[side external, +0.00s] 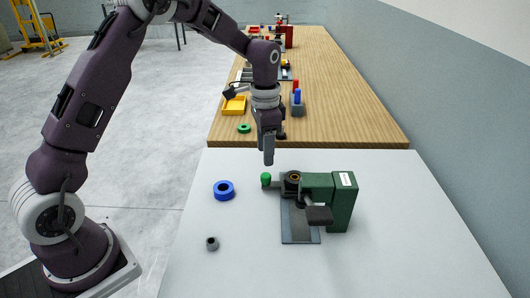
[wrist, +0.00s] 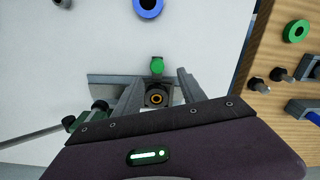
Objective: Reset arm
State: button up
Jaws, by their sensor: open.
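My gripper (side external: 267,160) points down above the back edge of a green bench device in the side external view. In the wrist view its two fingers are spread and empty (wrist: 160,80). The green device (side external: 342,200) stands on a dark base plate (side external: 300,232) on the white table. It has a green ball knob (side external: 266,178), a dark block-ended lever (side external: 318,214) and a round brass-coloured opening (side external: 293,177). In the wrist view the green knob (wrist: 157,65) and the opening (wrist: 156,99) show between the fingers. I cannot tell whether the fingers touch anything.
A blue ring (side external: 224,190) and a small grey cylinder (side external: 212,243) lie on the white table (side external: 390,270) left of the device. A wooden table (side external: 345,110) behind holds a yellow tray (side external: 234,106), a green ring (side external: 244,128) and red and blue parts. The front right is clear.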

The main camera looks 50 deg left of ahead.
jog(key=s+d+r+n+t, duration=0.2)
jog(key=s+d+r+t, duration=0.1)
jog(key=s+r, duration=1)
jog(key=s+d+r+n+t, duration=0.1)
jog(key=s+n, duration=0.1)
jog(key=s, duration=0.6)
jog(key=s+r+n+t, duration=0.1)
jog(key=s+r+n, duration=0.1)
jog(key=s, duration=0.7)
jog(key=shift+d+t, duration=0.3)
jog(key=shift+d, duration=0.1)
